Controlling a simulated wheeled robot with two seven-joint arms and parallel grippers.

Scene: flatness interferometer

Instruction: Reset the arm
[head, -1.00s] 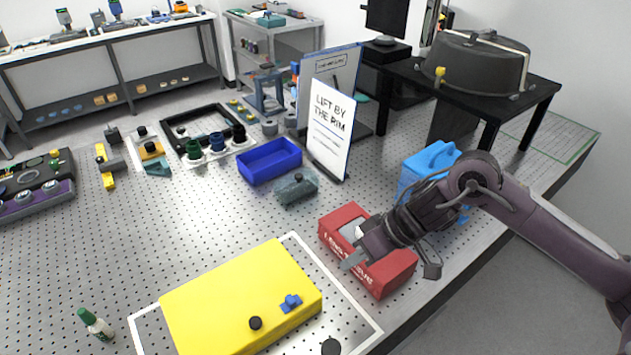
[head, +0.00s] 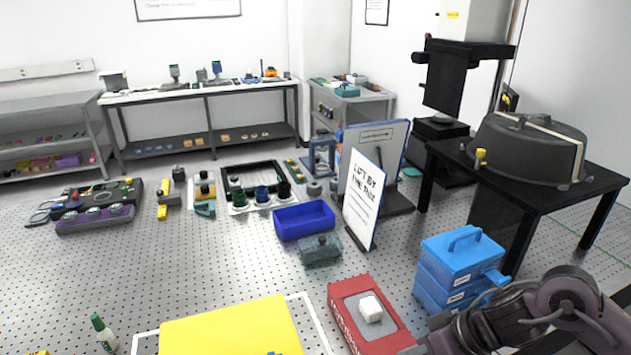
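My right arm (head: 570,310) comes in at the lower right corner, bent. Its gripper end (head: 440,336) is low at the picture's bottom edge, just right of the red tissue box (head: 345,318). The fingers are mostly hidden or cut off, so I cannot tell whether they are open or whether they touch the box. A white tissue (head: 370,308) sticks up from the box's grey top opening, clear of the gripper. My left gripper is not in view.
Blue stacked cases (head: 455,262) stand close behind the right arm. A white sign (head: 362,198), a blue bin (head: 304,220) and a yellow block (head: 230,328) are on the perforated table (head: 150,270). A dark dome (head: 530,148) sits on a black stand at right.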

